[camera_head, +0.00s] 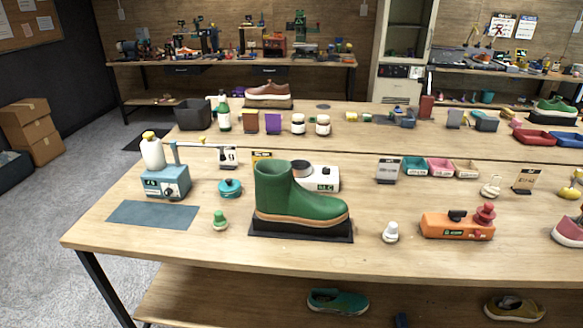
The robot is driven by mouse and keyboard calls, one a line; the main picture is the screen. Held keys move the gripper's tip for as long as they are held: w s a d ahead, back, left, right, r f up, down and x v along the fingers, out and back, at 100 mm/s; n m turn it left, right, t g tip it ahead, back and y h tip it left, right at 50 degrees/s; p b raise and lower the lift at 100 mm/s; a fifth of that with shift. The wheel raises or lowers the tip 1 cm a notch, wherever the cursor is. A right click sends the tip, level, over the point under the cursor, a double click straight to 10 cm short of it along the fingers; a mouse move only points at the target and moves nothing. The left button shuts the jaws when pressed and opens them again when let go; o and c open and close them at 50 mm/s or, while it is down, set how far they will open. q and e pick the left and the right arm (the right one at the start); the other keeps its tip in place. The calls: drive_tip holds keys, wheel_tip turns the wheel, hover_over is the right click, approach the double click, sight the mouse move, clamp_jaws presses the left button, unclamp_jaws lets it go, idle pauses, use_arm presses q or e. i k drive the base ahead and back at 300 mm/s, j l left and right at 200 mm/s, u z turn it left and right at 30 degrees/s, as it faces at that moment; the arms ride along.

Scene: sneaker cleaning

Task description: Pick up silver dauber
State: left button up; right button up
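A small silver-white dauber (390,232) with a rounded top stands upright on the front part of the near wooden table (190,250). It is to the right of a green boot (290,200), which stands on a black base. A similar small green dauber-like piece (220,220) stands left of the boot. A cream knobbed piece (490,187) stands farther back on the right. Neither of my grippers shows in the head view.
A teal device (167,182) with a white bottle and a blue-grey mat (153,215) are at the left. An orange device (458,226) is right of the silver dauber. Small trays (440,168) and a label stand (387,171) are behind it. Table around the silver dauber is bare.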

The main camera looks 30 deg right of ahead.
sight(390, 235)
drive_tip(key=z, duration=1.55)
